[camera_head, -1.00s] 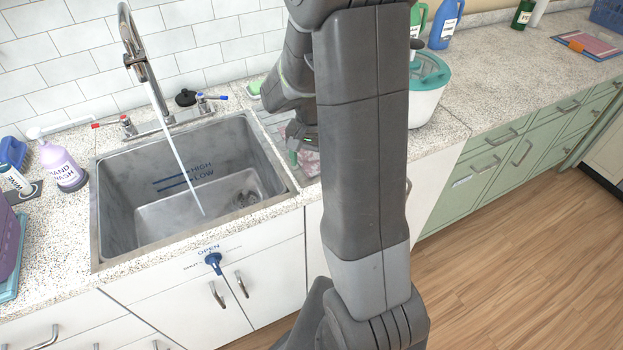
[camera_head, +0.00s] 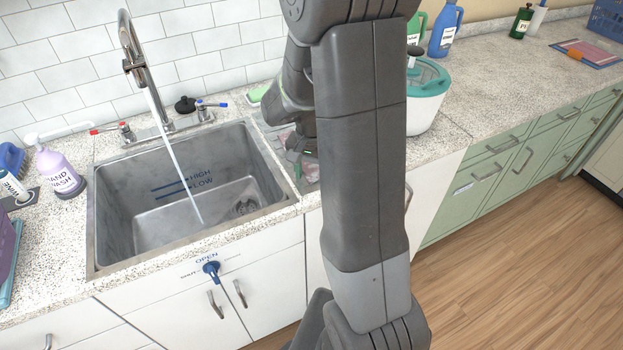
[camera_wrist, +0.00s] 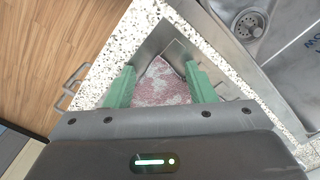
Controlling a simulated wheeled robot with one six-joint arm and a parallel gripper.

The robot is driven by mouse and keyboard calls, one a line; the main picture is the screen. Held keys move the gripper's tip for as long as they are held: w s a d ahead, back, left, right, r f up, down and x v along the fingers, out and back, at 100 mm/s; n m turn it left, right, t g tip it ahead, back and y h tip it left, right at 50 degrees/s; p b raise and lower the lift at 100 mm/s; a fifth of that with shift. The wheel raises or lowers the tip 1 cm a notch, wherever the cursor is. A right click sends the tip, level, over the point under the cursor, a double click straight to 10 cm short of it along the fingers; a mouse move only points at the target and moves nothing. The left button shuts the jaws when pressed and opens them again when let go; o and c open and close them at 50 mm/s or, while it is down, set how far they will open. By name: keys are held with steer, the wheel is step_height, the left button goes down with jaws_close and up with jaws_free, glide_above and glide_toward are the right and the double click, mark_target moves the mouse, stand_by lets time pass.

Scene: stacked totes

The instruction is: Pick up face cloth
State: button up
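The face cloth (camera_wrist: 162,86) is a pink and white mottled cloth on a grey surface beside the sink. In the wrist view it lies between the two green fingers of my gripper (camera_wrist: 162,83). The fingers are apart, one at each side of the cloth. I cannot tell whether they touch it. In the head view my gripper (camera_head: 297,158) is low at the counter right of the sink. The cloth there (camera_head: 311,172) is mostly hidden by my gripper and arm.
The steel sink (camera_head: 120,235) is left of my gripper, with water running from the faucet (camera_head: 133,50). A white pot with a teal lid (camera_head: 428,95) stands to the right. The speckled counter (camera_head: 500,85) farther right is largely clear.

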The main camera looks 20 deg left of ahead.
jaws_close()
stand_by(0.3)
step_height(320, 180, up, 12)
steer(key=p, duration=0.9)
step_height(320, 180, up, 18)
steer(key=p, duration=0.2)
